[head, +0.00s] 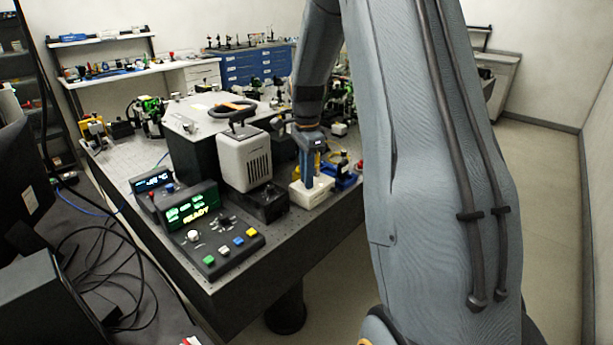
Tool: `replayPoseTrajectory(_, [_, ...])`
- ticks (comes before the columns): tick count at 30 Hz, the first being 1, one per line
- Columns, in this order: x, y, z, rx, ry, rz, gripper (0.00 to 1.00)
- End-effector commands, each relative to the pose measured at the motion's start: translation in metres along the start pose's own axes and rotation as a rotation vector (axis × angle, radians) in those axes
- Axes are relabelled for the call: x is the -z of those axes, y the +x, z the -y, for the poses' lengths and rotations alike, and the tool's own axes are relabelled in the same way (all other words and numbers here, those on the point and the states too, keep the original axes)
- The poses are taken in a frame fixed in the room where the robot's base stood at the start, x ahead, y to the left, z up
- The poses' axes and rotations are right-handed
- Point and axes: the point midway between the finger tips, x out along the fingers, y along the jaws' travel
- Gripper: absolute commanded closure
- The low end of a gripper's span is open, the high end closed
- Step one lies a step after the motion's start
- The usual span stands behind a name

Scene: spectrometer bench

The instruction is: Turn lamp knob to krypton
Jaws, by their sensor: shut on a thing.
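My gripper (309,181) points down at the top of a small white box (315,195) near the front right of the bench. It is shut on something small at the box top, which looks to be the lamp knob. The knob itself is hidden by the jaws, and I cannot read its pointer or any krypton mark. A grey vented housing (245,163) with a black handle stands just left of the gripper, on a dark base.
The console (222,248) with a pale knob and coloured buttons sits at the bench's front edge. Small blue items and a dark bottle (343,160) stand close right of the gripper. Cables (95,255) lie on the left desk. Floor at right is clear.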

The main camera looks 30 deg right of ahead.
Motion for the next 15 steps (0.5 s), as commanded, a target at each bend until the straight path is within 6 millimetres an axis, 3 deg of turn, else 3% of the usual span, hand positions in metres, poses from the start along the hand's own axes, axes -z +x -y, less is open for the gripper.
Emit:
replayPoseTrajectory(8, [0.0012,-0.0020,0.0014,0.005,0.000,-0.002,1.00])
replayPoseTrajectory(9, [0.0012,-0.0020,0.0014,0.005,0.000,-0.002,0.78])
replayPoseTrajectory(11, [0.0010,-0.0018,0.0013,0.004,0.000,-0.001,0.68])
replayPoseTrajectory(15, [0.0002,-0.0011,0.0008,0.003,-0.001,-0.001,0.65])
